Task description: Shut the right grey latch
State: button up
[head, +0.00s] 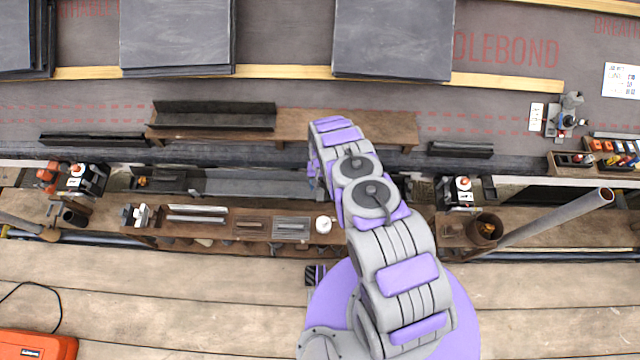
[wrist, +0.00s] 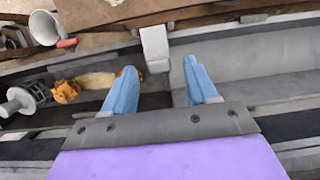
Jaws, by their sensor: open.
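In the wrist view, a light grey latch (wrist: 155,47) stands at the upper wall of the dark gutter (wrist: 250,62), at the edge of a darker gap; I take it for the right grey latch. My gripper (wrist: 160,68) is open, with its two blue fingers apart and nothing between them. The latch lies just beyond the fingertips, in line with the space between them. I cannot tell whether they touch it. In the head view my gripper (head: 312,178) is mostly hidden by my arm, over the gutter (head: 245,182), and the latch is hidden.
Orange-brown debris (wrist: 66,92) and a grey round fitting (wrist: 18,102) lie in the gutter at left in the wrist view. In the head view, a tool tray (head: 180,235) and a slanted grey pipe (head: 555,220) flank my arm.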

jog(key=p+v, duration=0.4)
jog(key=v, duration=1.3)
jog(key=shift+w, duration=0.15)
jog(key=shift+a+r, duration=0.1)
jog(key=shift+r, duration=0.15)
jog(key=s+d+r, duration=0.2)
jog(key=r, duration=1)
jog(key=s+d+r, duration=0.2)
jog(key=s+r, duration=0.1)
jog(key=r, duration=0.9)
jog(key=s+d+r, duration=0.2)
jog(key=r, duration=0.9)
jog(key=s+d+r, duration=0.2)
jog(key=s+r, duration=0.3)
jog(key=s, duration=0.5)
jog(key=s+d+r, duration=0.3)
jog(key=s+r, duration=0.2)
jog(key=s, duration=0.6)
jog(key=s+d+r+t, duration=0.1)
jog(key=s+d+r, duration=0.2)
jog(key=s+r, duration=0.3)
jog(key=s, duration=0.5)
jog(key=shift+s, duration=0.25)
